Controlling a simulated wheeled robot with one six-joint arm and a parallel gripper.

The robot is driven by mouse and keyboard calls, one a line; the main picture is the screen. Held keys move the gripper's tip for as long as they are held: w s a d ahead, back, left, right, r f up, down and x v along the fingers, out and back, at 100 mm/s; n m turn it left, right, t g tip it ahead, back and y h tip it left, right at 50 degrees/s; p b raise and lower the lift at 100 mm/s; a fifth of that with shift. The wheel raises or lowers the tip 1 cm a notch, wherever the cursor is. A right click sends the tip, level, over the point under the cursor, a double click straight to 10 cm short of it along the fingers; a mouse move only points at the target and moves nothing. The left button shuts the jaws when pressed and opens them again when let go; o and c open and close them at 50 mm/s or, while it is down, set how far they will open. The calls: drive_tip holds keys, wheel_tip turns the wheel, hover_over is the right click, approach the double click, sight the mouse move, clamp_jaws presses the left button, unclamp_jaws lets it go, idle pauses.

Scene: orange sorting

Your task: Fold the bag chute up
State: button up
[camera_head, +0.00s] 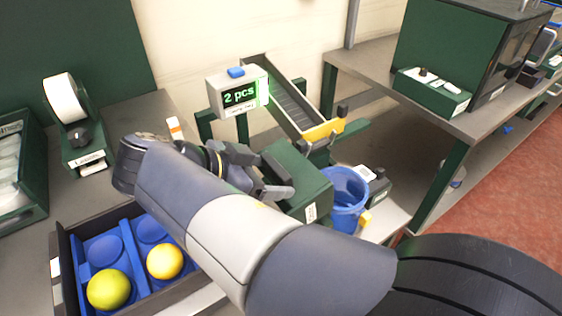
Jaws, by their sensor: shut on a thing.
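My gripper (268,172) is at the centre of the view, reaching in from the lower right past my arm. Its dark fingers are closed at the left side of a green box-shaped part (298,182) with a white label. This part may be the bag chute, but I cannot tell for sure. The fingers and wrist hide the exact spot of contact. Behind it, a grey sloped channel (290,103) runs down to the right to a yellow end piece (323,131).
A display reading "2 pcs" (239,94) stands behind my gripper. A blue bucket (346,191) is close on the right. A black crate (68,245) with blue dividers holds two yellow fruits at lower left. A label roll (66,98) stands at left; a workbench (385,73) at right.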

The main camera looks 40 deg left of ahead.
drive_tip(key=shift+s+f, duration=0.25)
drive_tip(key=shift+f, duration=0.3)
drive_tip(key=o, duration=1.4)
drive_tip(key=shift+s, duration=0.1)
drive_tip(key=v, duration=0.3)
drive_tip(key=p+v, duration=0.1)
drive_tip(key=v, duration=0.7)
drive_tip(key=shift+a+r+p, duration=0.1)
drive_tip(key=shift+r+p, duration=0.2)
drive_tip(key=shift+r, duration=0.1)
drive_tip(key=shift+w+f, duration=0.1)
drive_tip(key=shift+w, duration=0.15)
drive_tip(key=b+x, duration=0.1)
drive_tip(key=x, duration=0.9)
drive_tip(key=shift+w+f, duration=0.25)
drive_tip(key=shift+d+r, duration=0.1)
drive_tip(key=shift+d, duration=0.1)
drive_tip(key=shift+w, duration=0.25)
